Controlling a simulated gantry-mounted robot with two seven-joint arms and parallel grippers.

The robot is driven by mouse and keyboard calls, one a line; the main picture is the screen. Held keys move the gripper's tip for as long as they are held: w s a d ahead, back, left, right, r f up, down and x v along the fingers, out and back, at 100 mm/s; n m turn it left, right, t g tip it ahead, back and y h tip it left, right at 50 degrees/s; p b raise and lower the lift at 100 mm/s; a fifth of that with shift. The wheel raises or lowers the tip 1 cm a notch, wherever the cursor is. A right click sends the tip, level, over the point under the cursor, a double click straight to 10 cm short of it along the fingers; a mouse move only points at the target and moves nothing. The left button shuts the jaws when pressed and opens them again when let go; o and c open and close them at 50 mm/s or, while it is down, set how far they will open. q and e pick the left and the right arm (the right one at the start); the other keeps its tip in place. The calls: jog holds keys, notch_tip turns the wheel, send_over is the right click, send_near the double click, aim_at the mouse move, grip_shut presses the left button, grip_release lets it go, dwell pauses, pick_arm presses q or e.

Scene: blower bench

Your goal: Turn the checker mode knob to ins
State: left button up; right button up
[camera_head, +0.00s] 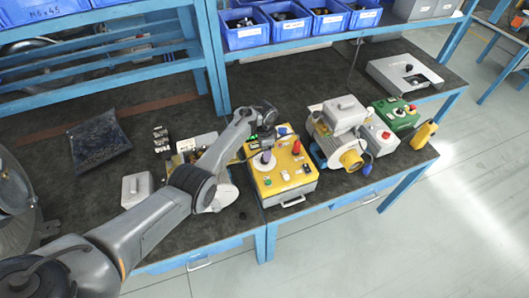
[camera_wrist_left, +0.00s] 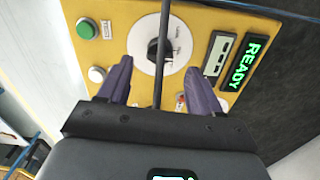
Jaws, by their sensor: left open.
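The yellow checker box (camera_head: 290,178) stands near the front edge of the bench in the head view. Its mode knob (camera_wrist_left: 153,50) is black and sits on a round white dial (camera_wrist_left: 172,38) with small lettering that is too blurred to read. My left gripper (camera_wrist_left: 160,85) is open, its two dark fingers apart below the knob in the wrist view, with nothing between them but a thin dark rod crossing the picture. My right gripper is not in view.
In the wrist view, a green display (camera_wrist_left: 243,62) reads READY beside the dial; a green button (camera_wrist_left: 86,29) and a white button (camera_wrist_left: 97,74) are on the other side. A red knob (camera_head: 296,147) stands on the box. A blower (camera_head: 338,135) is right of it.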

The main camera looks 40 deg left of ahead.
pick_arm(q)
jog(key=shift+r+p, duration=0.4)
jog(key=shift+r, duration=2.4)
jog(key=n+y, duration=0.1)
jog(key=y, duration=0.1)
send_over(256, 175)
jog(key=shift+t, duration=0.3)
notch_tip(256, 175, down, 6)
jog(key=shift+f, duration=0.25)
jog(key=s+d+f+n+t, duration=0.1)
jog(key=s+d, duration=0.2)
jog(key=s, duration=0.2)
jog(key=s+d+f+n, duration=0.1)
jog(key=s+d, duration=0.2)
jog(key=s, duration=0.2)
jog(key=s+d+r+n+t+h, duration=0.1)
jog(key=s+d+r, duration=0.35)
jog(key=s, duration=0.55)
jog(key=s+d+r+n+t+h, duration=0.1)
jog(key=s+d+r, duration=0.4)
jog(key=s, duration=0.4)
notch_tip(256, 175, up, 15)
jog(key=d+p, duration=0.1)
jog(key=p, duration=1.4)
jog(key=shift+p, duration=0.35)
